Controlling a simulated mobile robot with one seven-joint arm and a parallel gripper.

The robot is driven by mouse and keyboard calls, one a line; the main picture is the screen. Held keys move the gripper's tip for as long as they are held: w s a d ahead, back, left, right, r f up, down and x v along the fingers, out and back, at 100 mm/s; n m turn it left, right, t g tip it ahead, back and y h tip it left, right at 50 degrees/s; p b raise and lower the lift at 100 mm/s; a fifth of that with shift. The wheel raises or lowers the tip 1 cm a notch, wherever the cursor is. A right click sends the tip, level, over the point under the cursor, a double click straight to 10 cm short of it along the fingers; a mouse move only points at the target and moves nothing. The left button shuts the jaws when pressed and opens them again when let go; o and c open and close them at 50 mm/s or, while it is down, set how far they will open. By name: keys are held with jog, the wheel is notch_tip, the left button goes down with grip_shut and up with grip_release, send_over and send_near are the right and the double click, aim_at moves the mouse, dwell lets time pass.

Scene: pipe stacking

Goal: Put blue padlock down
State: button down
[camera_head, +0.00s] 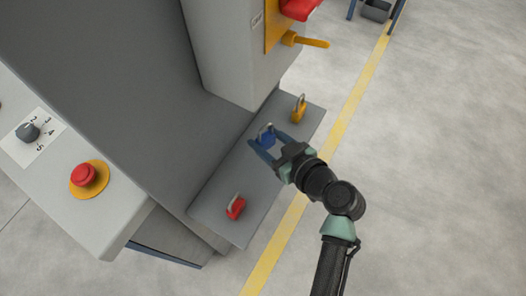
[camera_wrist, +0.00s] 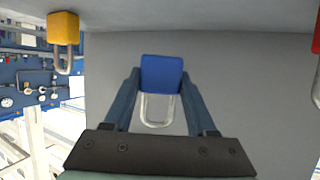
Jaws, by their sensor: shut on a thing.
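The blue padlock (camera_head: 267,138) is between the fingers of my gripper (camera_head: 264,148) over the middle of the grey shelf (camera_head: 223,190). In the wrist view the blue padlock (camera_wrist: 161,75) has its silver shackle pointing towards my gripper's palm. Both fingers of my gripper (camera_wrist: 160,85) press on its sides, so my gripper is shut on it. I cannot tell whether the padlock touches the shelf.
A yellow padlock (camera_head: 298,110) stands at the shelf's far end, and a red padlock (camera_head: 236,208) at its near end. A grey cabinet (camera_head: 225,50) with an orange handle (camera_head: 305,41) rises beside the shelf. A red button (camera_head: 84,174) is at left.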

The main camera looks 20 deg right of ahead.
jog(key=shift+f, duration=2.45)
jog(key=shift+f+b, duration=0.25)
jog(key=shift+b, duration=0.3)
jog(key=shift+c, duration=1)
grip_release()
jog(key=shift+r, duration=0.1)
jog(key=shift+r, duration=0.1)
jog(key=shift+r+p, duration=0.2)
jog(key=shift+p, duration=0.2)
jog(key=v, duration=1.2)
